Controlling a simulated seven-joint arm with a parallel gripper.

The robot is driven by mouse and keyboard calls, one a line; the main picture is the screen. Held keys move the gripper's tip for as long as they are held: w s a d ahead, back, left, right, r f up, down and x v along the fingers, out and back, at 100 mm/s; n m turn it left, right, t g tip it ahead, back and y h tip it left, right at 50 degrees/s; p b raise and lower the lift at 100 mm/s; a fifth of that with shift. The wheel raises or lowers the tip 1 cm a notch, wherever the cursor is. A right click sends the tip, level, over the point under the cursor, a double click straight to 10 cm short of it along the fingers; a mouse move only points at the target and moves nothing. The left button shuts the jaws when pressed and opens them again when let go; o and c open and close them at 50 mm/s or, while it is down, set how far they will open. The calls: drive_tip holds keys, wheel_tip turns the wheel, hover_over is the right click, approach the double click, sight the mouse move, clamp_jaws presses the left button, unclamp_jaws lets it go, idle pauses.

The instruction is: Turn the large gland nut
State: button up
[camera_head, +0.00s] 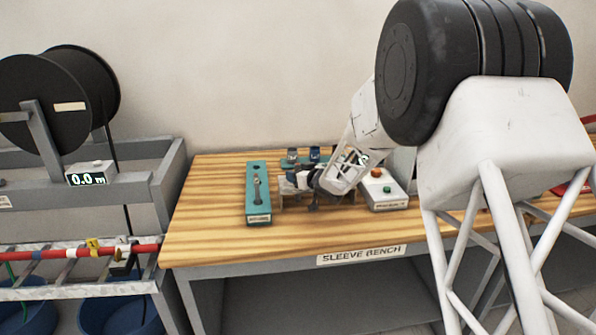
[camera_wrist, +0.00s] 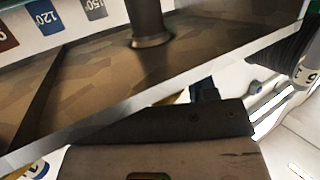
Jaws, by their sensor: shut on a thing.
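My gripper (camera_head: 316,185) reaches down from the right over the middle of the bench in the head view. It is shut on a dark part at the wooden stand (camera_head: 347,197), between the teal board and the white box. The grip is small and partly covered by the white wrist, so I cannot tell the large gland nut apart from the dark parts there. In the wrist view, a dark plate on a wooden block (camera_wrist: 160,160) fills the bottom. A dark upright post (camera_wrist: 147,25) stands beyond it.
A teal board (camera_head: 258,213) bearing a metal tool lies left of my gripper. A white box (camera_head: 385,195) with a green and a red button stands to the right. Small blue and grey items (camera_head: 314,153) stand behind. The bench's (camera_head: 205,225) left end and front strip are clear.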

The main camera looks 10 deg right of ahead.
drive_tip(key=shift+n+g+y, duration=1)
drive_tip(key=shift+n+y, duration=0.2)
drive_tip(key=shift+y, duration=0.1)
drive_tip(key=o, duration=1.3)
drive_tip(key=shift+o, duration=0.2)
drive_tip(key=shift+v, duration=3)
drive_tip(key=shift+a+r, duration=0.1)
